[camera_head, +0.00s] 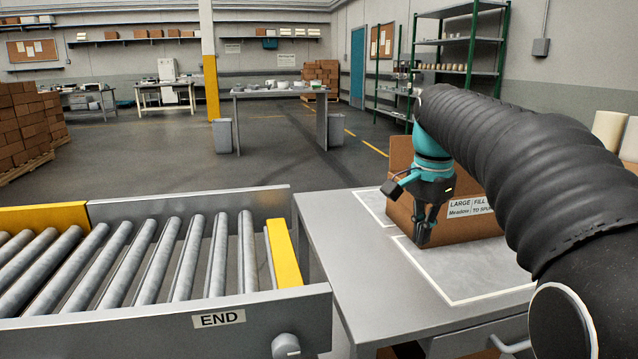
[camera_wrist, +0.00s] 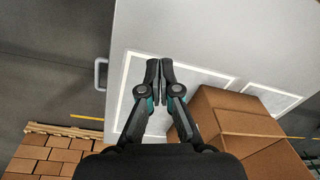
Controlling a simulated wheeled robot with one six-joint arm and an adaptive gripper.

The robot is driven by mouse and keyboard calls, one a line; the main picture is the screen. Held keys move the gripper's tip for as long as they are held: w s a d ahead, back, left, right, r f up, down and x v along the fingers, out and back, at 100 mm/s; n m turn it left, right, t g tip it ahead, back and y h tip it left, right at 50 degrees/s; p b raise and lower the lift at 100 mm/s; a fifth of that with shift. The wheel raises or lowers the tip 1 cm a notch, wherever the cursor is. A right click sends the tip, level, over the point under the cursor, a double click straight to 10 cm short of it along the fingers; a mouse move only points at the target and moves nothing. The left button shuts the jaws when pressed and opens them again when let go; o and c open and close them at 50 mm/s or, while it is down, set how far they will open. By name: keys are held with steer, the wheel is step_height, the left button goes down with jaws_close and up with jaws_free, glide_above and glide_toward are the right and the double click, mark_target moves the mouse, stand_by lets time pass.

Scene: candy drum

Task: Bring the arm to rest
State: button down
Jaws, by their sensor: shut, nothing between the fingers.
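My gripper (camera_head: 426,222) hangs pointing down over the grey table (camera_head: 345,262), in front of a cardboard box. In the wrist view my gripper (camera_wrist: 160,66) has its two fingertips together with nothing between them. Below it lies a white-outlined area of the table top. My arm, in a black ribbed sleeve, reaches in from the right and hides part of the table and the box.
The cardboard box (camera_head: 400,160) labelled "LARGE FILL" stands on the table close to my gripper; it also shows in the wrist view (camera_wrist: 225,120). A roller conveyor (camera_head: 262,318) marked "END" is to the left. Open floor (camera_head: 270,165) lies behind.

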steer(key=s+f+n, duration=0.1)
steer(key=f+n, duration=0.1)
steer(key=s+f+n+t, duration=0.1)
steer(key=s+f+n, duration=0.3)
steer(key=f, duration=0.1)
steer(key=shift+s+a, duration=0.25)
steer(key=shift+a, duration=0.15)
steer(key=s+a+f+n+t, duration=0.1)
steer(key=s+f+n, duration=0.1)
steer(key=s, duration=0.7)
steer(key=s+a+f+n+t, duration=0.1)
steer(key=s+f+n+t, duration=0.1)
steer(key=s, duration=0.7)
steer(key=shift+s+a+f+n+t, duration=0.25)
steer(key=shift+f+n, duration=0.35)
steer(key=shift+f, duration=0.8)
steer(key=shift+w+d, duration=0.1)
steer(key=shift+w, duration=0.05)
